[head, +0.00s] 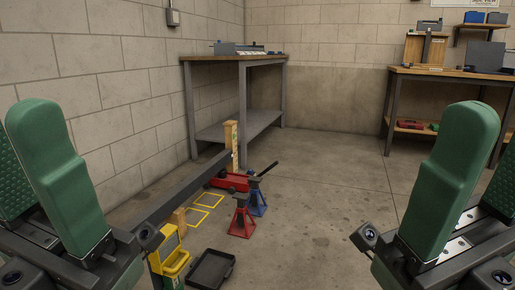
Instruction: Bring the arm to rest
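My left gripper (16,128) stands upright at the left edge, close to the camera, with green fingers on a black body. A smooth finger back is in front, and part of the other finger's studded inner face shows behind it, so the fingers are apart. My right gripper (498,132) stands the same way at the right edge, its studded finger partly cut off by the frame. Both look open, and I see nothing held in either. Both are well apart from the things on the floor.
A dark beam (185,188) runs along the left wall by a yellow stand (172,252). A black tray (211,270), red jack stand (242,217), blue jack stand (257,197) and red jack (230,181) are on the floor. Workbenches (243,99) (450,74) stand behind; the middle-right floor is clear.

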